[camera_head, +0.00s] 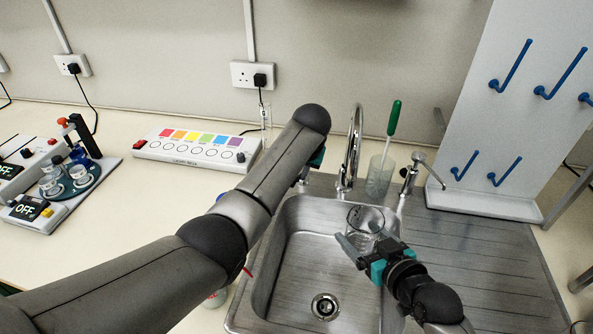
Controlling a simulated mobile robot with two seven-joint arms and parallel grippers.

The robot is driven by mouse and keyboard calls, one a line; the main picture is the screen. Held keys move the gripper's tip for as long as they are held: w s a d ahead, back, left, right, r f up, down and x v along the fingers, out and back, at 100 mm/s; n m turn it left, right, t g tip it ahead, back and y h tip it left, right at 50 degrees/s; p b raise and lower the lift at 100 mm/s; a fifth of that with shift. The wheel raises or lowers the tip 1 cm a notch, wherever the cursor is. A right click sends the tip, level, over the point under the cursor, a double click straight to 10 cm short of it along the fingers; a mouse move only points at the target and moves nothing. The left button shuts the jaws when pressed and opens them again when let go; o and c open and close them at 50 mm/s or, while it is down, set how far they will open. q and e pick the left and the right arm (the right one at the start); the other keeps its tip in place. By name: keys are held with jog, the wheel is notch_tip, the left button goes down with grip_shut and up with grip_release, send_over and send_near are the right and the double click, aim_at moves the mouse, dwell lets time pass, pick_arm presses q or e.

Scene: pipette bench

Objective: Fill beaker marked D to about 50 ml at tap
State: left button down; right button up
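A clear glass beaker (365,219) is over the sink basin (289,285), just below and right of the curved tap (353,150). My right gripper (362,243) comes in from the lower right with its fingers around the beaker and appears to hold it. No letter or water level is readable on the glass. My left arm reaches across the counter to the left side of the tap. My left gripper (308,172) is mostly hidden behind its own wrist, so its fingers cannot be made out. No water stream is visible from the tap.
A glass with a green-handled tool (379,176) stands behind the sink, beside a small lever tap (411,172). A ridged drainboard (490,255) and a blue-peg rack (500,130) are at right. A colour-labelled panel (196,149) and devices reading OFF (27,208) are at left.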

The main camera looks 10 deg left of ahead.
dwell(0.3)
pick_arm(q)
jog(key=c, duration=0.8)
grip_release()
jog(key=shift+c, duration=0.2)
jog(key=v, duration=1.2)
